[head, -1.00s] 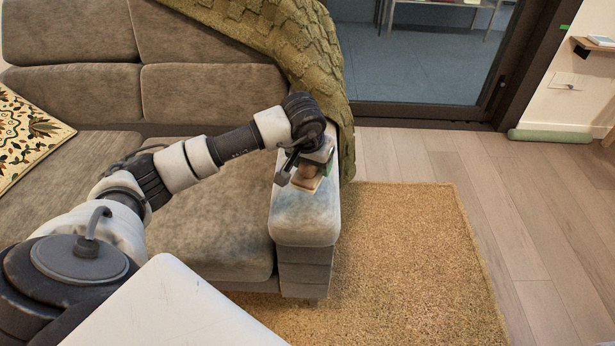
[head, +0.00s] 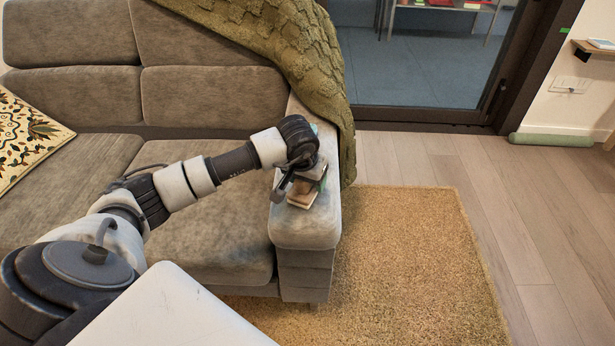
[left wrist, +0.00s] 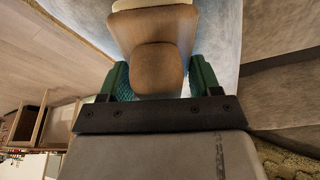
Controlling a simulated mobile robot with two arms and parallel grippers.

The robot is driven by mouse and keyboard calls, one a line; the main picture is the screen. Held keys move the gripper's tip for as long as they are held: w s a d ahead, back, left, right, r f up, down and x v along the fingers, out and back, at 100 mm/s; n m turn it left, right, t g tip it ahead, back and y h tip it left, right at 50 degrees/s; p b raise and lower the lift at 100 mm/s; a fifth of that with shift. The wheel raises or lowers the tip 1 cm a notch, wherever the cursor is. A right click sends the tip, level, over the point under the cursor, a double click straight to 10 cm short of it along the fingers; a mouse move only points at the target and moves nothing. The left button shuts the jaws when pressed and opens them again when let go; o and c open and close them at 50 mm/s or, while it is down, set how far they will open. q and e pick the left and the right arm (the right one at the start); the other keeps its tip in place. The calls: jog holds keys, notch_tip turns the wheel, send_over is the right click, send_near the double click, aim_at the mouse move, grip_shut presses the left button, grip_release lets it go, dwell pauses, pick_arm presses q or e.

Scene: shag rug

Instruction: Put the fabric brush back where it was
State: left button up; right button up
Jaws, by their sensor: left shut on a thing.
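The fabric brush (head: 302,197) has a brown wooden body with a pale edge. In the head view it is at the top of the sofa's armrest (head: 305,230), mostly hidden under my left gripper (head: 307,184). I cannot tell whether the brush touches the armrest. In the left wrist view the brush's wooden handle (left wrist: 157,68) sits between the green fingers of the left gripper (left wrist: 158,80), which is shut on it. My right gripper is not in view.
A green knitted throw (head: 270,40) hangs over the sofa's back corner beside the armrest. A patterned cushion (head: 25,135) lies on the left seat. A tan shag rug (head: 410,255) covers the floor right of the armrest, with clear wooden floor (head: 530,220) beyond.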

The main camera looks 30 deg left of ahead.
pick_arm(q)
jog(key=o, duration=0.9)
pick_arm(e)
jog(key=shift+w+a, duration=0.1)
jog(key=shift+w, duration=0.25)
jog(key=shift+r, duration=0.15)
